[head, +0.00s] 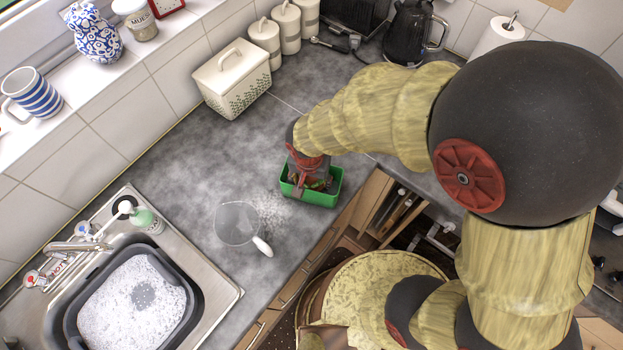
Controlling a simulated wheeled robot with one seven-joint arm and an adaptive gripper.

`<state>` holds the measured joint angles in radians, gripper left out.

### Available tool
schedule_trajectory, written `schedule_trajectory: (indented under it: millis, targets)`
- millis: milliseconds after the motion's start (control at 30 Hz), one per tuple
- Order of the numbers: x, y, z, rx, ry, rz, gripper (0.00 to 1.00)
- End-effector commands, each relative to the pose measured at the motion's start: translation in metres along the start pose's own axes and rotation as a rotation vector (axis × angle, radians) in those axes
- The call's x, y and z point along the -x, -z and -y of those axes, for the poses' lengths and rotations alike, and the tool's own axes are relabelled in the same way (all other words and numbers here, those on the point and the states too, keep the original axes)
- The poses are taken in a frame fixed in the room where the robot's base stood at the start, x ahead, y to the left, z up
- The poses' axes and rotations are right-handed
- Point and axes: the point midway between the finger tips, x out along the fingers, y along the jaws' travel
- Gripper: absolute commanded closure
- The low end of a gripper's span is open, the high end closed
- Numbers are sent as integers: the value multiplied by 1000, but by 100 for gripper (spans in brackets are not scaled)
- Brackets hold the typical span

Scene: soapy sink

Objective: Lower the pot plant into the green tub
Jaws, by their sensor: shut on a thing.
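The green tub (314,197) stands on the grey worktop near its front edge, in the middle of the head view. My gripper (308,180) points down into the tub from above, with its red fingers inside the rim. Small bits of green leaf (319,184) show beside the fingers, within the tub's outline; I take these to be the pot plant. The pot itself is hidden by my gripper and the tub walls, so I cannot tell whether it touches the tub floor. My gripper is shut on the plant.
A glass pan or strainer with a white handle (262,246) lies left of the tub. A sink with a grey basin (190,300) of suds is at lower left. A cream bread bin (235,85) stands behind. The worktop between is clear. An open drawer (395,208) is at right.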

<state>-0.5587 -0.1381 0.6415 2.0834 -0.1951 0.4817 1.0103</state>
Motion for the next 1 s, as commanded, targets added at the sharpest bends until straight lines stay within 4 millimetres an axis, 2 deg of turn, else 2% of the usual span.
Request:
schedule_trajectory:
  millis: [133,167,400,533,833,1000]
  targets:
    - [0,0,0,0,1,0,82]
    - [0,0,0,0,1,0,46]
    - [0,0,0,0,0,0,32]
    - [0,0,0,0,0,0,25]
    - [0,0,0,0,0,0,25]
    - [14,0,0,1,1,-2,25]
